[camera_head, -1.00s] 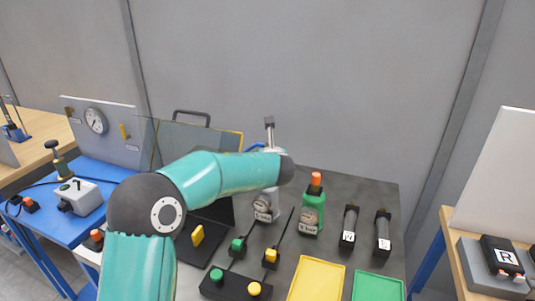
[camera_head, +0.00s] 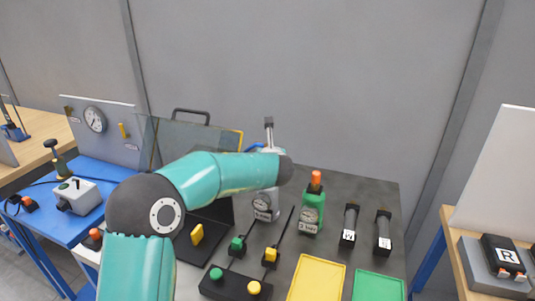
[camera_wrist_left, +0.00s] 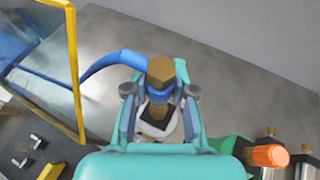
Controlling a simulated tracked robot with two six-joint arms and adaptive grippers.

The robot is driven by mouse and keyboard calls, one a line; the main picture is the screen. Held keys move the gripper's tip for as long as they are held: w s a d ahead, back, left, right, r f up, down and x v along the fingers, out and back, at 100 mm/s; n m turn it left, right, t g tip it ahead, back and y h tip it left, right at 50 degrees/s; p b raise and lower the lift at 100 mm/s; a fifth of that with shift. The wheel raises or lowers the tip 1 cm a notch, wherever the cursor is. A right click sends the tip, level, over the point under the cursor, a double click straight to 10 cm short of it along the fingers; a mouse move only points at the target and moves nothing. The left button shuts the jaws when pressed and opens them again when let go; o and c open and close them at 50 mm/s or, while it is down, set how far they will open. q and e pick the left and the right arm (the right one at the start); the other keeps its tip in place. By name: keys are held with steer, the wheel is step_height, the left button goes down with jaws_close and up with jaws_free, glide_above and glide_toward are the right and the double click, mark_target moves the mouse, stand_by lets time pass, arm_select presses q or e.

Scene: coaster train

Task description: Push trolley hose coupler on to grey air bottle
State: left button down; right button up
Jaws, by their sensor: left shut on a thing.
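The grey air bottle (camera_head: 262,207) stands on the dark bench top with a round gauge on its front. My left arm covers its top in the head view. In the left wrist view my left gripper (camera_wrist_left: 160,95) is shut on the hose coupler (camera_wrist_left: 160,72), a blue body with a brass-coloured hexagonal end. The blue hose (camera_wrist_left: 105,63) curves away from it to the left. The pale bottle body shows below the coupler between the fingers. I cannot tell whether the coupler is fully seated on it. My right gripper is not in view.
A green bottle with an orange top (camera_head: 311,212) stands just right of the grey one. A glass guard with a yellow edge (camera_wrist_left: 73,65) is to the left. Two black cylinders, a button box (camera_head: 236,287) and yellow and green trays (camera_head: 318,275) are on the bench.

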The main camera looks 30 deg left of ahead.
arm_select(q)
steer(key=shift+f+b, duration=1.25)
steer(key=shift+f, duration=0.1)
steer(key=c, duration=0.9)
jaws_free()
steer(key=shift+d, duration=0.1)
steer(key=shift+v, duration=5.95)
